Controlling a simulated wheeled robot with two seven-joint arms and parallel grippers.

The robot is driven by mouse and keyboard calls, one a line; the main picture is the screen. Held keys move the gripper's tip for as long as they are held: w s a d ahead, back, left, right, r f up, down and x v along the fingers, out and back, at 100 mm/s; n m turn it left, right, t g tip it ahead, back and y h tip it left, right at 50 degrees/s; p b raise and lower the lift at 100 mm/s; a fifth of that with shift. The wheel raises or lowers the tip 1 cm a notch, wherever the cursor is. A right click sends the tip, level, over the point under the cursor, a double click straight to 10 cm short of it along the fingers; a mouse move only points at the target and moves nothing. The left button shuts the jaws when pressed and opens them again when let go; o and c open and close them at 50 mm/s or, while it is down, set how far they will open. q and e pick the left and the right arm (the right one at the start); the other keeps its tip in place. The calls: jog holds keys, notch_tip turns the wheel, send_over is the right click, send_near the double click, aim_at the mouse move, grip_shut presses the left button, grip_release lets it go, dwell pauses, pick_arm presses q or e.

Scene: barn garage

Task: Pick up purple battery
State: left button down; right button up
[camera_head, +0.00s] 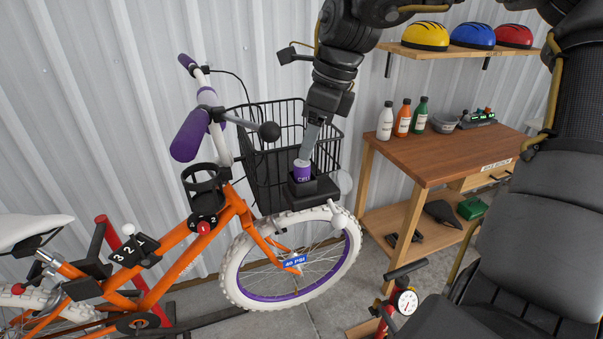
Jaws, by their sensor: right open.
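The purple battery (303,173) is a small purple cylinder with a pale top and white lettering. It stands upright in a black holder (311,193) at the front of the orange bike, beside the wire basket. My right gripper (306,155) comes down from above, its fingers at the battery's top. It is open; the fingers are seen nearly edge-on, so I cannot tell whether they touch the battery. The battery's lower part is hidden in the holder. My left gripper is not in view.
The black wire basket (262,150) and the purple handlebar grip (190,135) are close on the left. The front wheel (238,286) is below. A wooden bench (450,157) with bottles stands at right, under a helmet shelf (462,54). A pump gauge (406,302) is at the bottom.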

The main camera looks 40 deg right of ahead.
aim_at(302, 175)
jog(key=p+x, duration=0.1)
jog(key=x, duration=0.3)
jog(key=shift+w+f+p, duration=0.1)
jog(key=shift+w+p, duration=0.05)
jog(key=shift+p, duration=0.15)
jog(key=shift+w+f, duration=0.1)
jog(key=shift+f, duration=0.35)
jog(key=shift+a, duration=0.1)
jog(key=shift+r, duration=0.1)
jog(key=c, duration=1.1)
jog(key=shift+c, duration=0.2)
